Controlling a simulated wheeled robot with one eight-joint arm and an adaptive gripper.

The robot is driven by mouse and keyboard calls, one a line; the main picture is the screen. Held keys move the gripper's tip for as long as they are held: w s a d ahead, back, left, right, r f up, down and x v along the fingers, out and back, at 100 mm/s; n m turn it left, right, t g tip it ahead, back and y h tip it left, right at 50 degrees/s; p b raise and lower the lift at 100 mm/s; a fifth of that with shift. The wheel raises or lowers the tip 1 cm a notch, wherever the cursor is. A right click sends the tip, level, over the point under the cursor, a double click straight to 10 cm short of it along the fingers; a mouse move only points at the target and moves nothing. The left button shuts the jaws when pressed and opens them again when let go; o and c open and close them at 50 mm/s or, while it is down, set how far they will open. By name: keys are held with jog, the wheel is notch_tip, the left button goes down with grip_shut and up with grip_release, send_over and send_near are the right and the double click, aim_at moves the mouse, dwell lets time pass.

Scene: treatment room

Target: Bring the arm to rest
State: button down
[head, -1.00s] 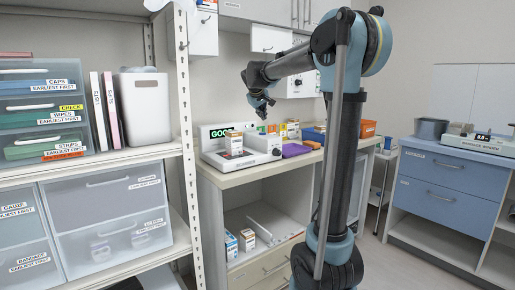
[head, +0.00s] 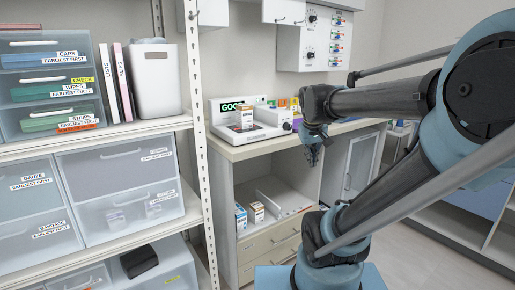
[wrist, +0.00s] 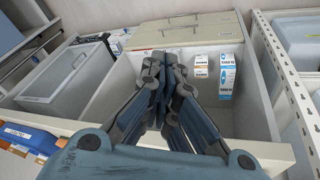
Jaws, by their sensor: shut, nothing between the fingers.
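My gripper (head: 314,152) hangs from the end of my arm in front of the counter, pointing down, in the head view. In the wrist view my gripper (wrist: 166,78) has its fingers together and nothing between them. My arm is bent, with its elbow large at the right of the head view and its lower link slanting down to my base. The gripper is apart from the counter and the shelf.
A counter (head: 262,146) bears a white device (head: 255,128) with a small box on it. Small cartons (head: 257,211) stand in the open compartment below. A shelf rack (head: 120,131) with drawers and bins fills the left. Open floor (head: 415,240) shows at the right.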

jog(key=s+f+m+g+y, duration=0.1)
jog(key=s+f, duration=1.2)
jog(key=s, duration=0.1)
jog(key=shift+a+m+g, duration=0.2)
jog(key=shift+m+g, duration=0.1)
jog(key=shift+g, duration=0.1)
jog(key=shift+w+f, duration=0.2)
jog(key=shift+w, duration=0.2)
